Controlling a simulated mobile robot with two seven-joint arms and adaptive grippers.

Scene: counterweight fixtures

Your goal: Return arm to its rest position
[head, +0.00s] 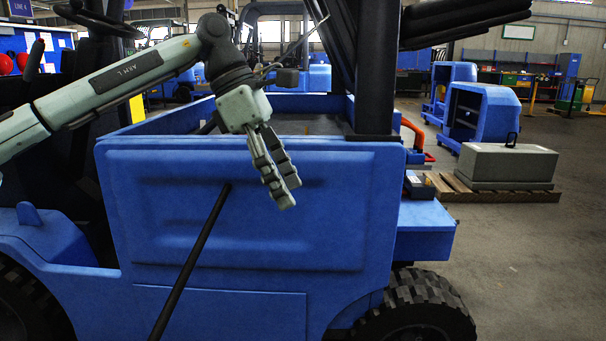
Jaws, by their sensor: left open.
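My left arm comes in from the left, raised over the rear side of a blue forklift-like vehicle (330,240). My left gripper (283,193) hangs at its end in front of the blue side panel, pointing down and slightly right. Its fingers are a little apart, with nothing seen between them. A thin dark rod (190,263) leans diagonally across the panel, its top just left of the gripper. I cannot tell whether the gripper touches the panel. My right gripper is not in view.
A grey counterweight block (507,163) with a black handle rests on a wooden pallet (460,192) at right. Blue shell-like housings (485,118) stand behind it. A dark upright post (375,70) rises right of my gripper. The floor at lower right is clear.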

